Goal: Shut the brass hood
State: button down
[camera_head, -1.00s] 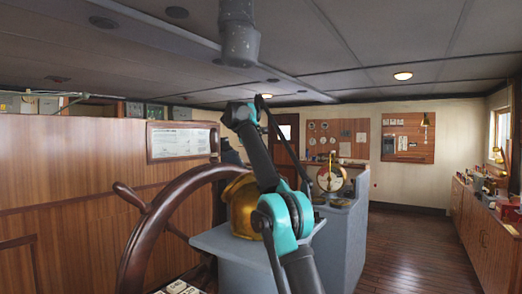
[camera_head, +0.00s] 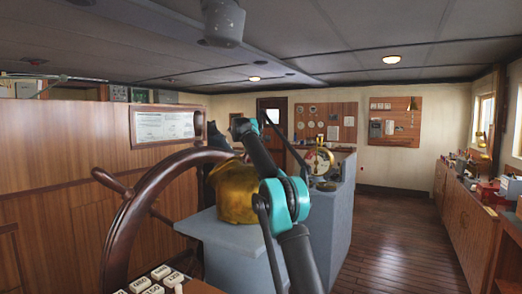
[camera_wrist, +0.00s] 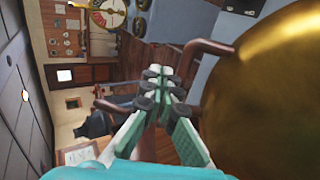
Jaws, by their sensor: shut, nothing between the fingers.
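The brass hood (camera_head: 236,195) is a rounded golden dome on a grey stand, behind my arm in the head view. My arm hides its right side, and I cannot tell how far it is open. In the wrist view the hood (camera_wrist: 270,95) fills the right side, close to my gripper (camera_wrist: 163,88). The fingers are together and empty, left of the dome in that picture; no contact is clear. In the head view my gripper (camera_head: 243,128) shows small above the hood. A brown curved bar (camera_wrist: 208,47) shows by the dome's edge in the wrist view.
A wooden ship's wheel (camera_head: 128,222) stands left of the hood, in front of a wood panel. A brass-rimmed dial (camera_head: 319,161) stands on a grey console behind my arm. A long cabinet (camera_head: 462,205) lines the right wall. The wooden floor (camera_head: 388,230) between is clear.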

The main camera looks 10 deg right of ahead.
jog(key=shift+w+d+f, duration=0.2)
jog(key=shift+w+f, duration=0.05)
jog(key=shift+f, duration=0.2)
